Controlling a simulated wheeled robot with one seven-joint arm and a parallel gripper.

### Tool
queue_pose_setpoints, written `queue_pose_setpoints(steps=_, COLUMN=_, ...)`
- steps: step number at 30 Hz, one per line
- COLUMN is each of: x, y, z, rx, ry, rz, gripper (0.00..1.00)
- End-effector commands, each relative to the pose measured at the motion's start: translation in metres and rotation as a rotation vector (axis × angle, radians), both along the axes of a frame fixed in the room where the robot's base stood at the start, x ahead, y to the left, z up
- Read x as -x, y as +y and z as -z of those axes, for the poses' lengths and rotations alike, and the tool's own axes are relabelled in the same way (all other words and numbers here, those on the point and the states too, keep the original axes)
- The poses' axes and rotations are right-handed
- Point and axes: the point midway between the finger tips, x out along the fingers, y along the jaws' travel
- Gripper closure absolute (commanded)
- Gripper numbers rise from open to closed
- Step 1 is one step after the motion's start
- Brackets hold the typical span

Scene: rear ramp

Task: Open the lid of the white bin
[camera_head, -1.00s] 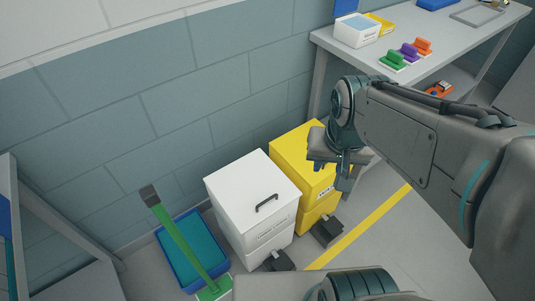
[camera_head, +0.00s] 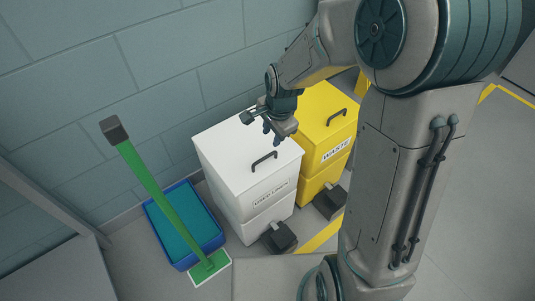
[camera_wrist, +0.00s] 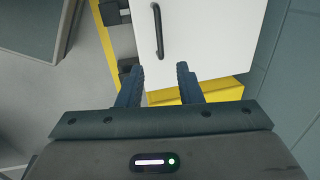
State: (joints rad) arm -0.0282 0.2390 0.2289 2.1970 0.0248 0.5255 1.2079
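The white bin (camera_head: 268,207) stands on the floor against the wall, with its flat lid (camera_head: 232,146) down. A dark bar handle (camera_head: 264,161) is on the lid near its front edge. My gripper (camera_head: 272,133) is above the back right part of the lid, close to the yellow bin. In the wrist view my gripper (camera_wrist: 160,82) has two dark fingers spread apart with nothing between them. The lid (camera_wrist: 207,38) and handle (camera_wrist: 158,30) show beyond the fingertips, with the handle apart from them.
A yellow waste bin (camera_head: 322,159) stands right beside the white bin. Dark pedals (camera_head: 279,237) stick out at the front. A blue tray (camera_head: 210,228) and a green-handled tool (camera_head: 153,186) are to the left. A yellow floor line (camera_head: 322,236) runs in front.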

Motion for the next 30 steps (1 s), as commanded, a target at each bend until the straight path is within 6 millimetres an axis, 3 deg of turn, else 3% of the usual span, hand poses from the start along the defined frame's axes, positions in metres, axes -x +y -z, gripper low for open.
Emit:
queue_pose_setpoints(steps=6, x=-0.007, y=0.006, z=0.052, rx=0.001, ry=0.006, rz=-0.003, gripper=0.67)
queue_pose_setpoints(steps=15, x=-0.015, y=0.011, z=0.100, rx=0.000, ry=0.003, rz=-0.002, gripper=0.67)
queue_pose_setpoints(steps=29, x=-0.018, y=0.012, z=0.111, rx=0.001, ry=0.001, rz=-0.002, gripper=0.67)
queue_pose_setpoints(steps=30, x=-0.018, y=0.012, z=0.111, rx=0.001, ry=0.001, rz=-0.002, gripper=0.76)
